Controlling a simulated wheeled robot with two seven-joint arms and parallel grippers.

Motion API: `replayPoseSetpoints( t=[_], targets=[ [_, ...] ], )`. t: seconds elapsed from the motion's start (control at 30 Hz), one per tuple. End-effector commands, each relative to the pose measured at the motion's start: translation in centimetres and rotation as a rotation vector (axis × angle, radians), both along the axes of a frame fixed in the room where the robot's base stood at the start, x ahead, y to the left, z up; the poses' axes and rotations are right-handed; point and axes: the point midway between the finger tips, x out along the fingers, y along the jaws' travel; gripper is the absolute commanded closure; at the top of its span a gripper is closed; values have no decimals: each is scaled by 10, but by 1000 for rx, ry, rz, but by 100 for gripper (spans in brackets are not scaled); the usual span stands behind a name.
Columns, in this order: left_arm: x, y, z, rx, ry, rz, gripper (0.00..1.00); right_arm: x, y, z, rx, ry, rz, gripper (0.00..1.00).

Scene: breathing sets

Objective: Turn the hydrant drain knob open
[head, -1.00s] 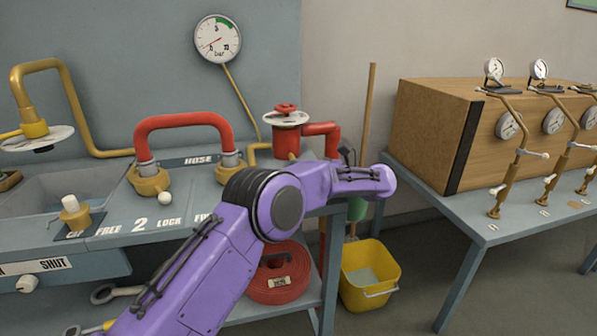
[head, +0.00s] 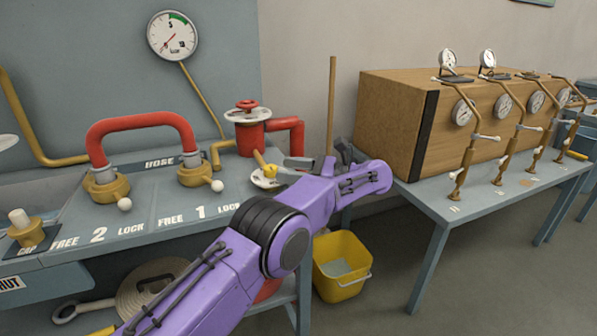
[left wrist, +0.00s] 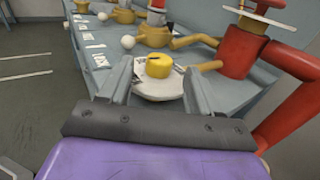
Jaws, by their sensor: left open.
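My left gripper (head: 287,170) is open close to the knob. In the left wrist view its fingers (left wrist: 157,75) appear on either side of the knob; contact is not clear. My right gripper is out of view.
A red hose loop (head: 140,122) with brass couplings and white ball levers stands left on the bench. A yellow bucket (head: 341,265) and an upright wooden pole (head: 331,105) are right of the bench. Another table (head: 480,205) holds a wooden case with gauges.

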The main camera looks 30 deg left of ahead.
Motion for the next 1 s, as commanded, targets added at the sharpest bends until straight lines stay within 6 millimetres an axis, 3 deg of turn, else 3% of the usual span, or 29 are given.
replayPoseSetpoints(
  t=[0.03,0.3,1.0],
  targets=[
    [3,-11,-1,1,-4,-5,37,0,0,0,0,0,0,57],
    [8,-29,0,-1,-1,1,37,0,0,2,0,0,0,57],
    [7,-28,0,-2,0,3,37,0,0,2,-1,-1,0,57]
  ],
)
